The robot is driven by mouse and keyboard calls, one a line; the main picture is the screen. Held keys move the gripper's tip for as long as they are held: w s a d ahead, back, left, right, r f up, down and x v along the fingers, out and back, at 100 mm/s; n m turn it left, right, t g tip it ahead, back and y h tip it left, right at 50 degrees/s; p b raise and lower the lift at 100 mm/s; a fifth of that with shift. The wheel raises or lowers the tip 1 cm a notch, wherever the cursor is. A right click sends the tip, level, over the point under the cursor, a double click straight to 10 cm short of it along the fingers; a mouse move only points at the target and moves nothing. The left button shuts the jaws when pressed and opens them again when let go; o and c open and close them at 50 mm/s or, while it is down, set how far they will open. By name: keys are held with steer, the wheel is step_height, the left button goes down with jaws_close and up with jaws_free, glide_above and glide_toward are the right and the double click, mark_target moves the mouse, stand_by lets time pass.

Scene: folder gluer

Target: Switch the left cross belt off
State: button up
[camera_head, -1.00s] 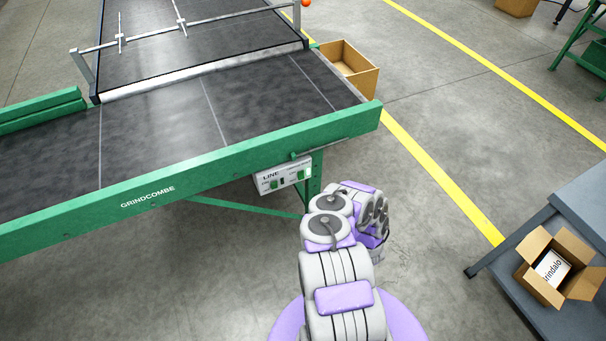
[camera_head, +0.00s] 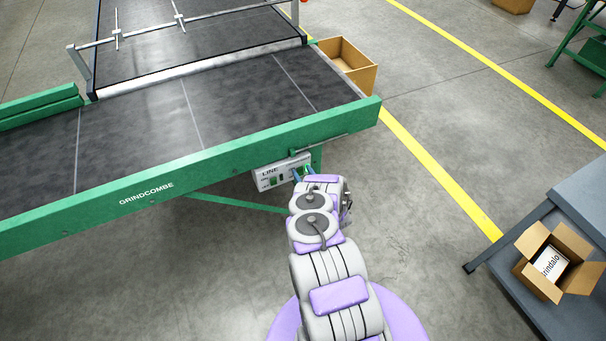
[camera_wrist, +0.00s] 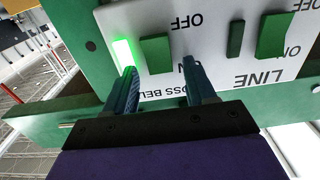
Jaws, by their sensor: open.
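The switch panel (camera_head: 262,180) hangs under the green conveyor rail in the head view. In the wrist view the white panel (camera_wrist: 205,28) appears upside down. Its cross belt switch (camera_wrist: 155,53) is a green rocker beside a brightly lit green lamp (camera_wrist: 122,52). The "CROSS BELT" label is partly hidden by my fingers. My gripper (camera_wrist: 160,88) is open, with its two fingertips close to the panel, one near the lamp and one right of the rocker. I cannot tell whether they touch. The cross belt (camera_head: 145,135) is dark with thin seams.
The LINE switch (camera_wrist: 274,35) is a second green rocker on the same panel, with an unlit dark lamp (camera_wrist: 236,38). The green rail (camera_head: 225,150) runs just above the panel. A cardboard box (camera_head: 347,65) stands past the belt's end. Open floor lies right.

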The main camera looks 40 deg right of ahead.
steer(key=shift+a, duration=0.1)
jaws_close()
steer(key=t+b, duration=0.1)
steer(key=b, duration=0.2)
steer(key=shift+f, duration=0.4)
steer(key=shift+s+r+b, duration=0.1)
steer(key=shift+b, duration=0.2)
steer(key=shift+r, duration=0.1)
jaws_free()
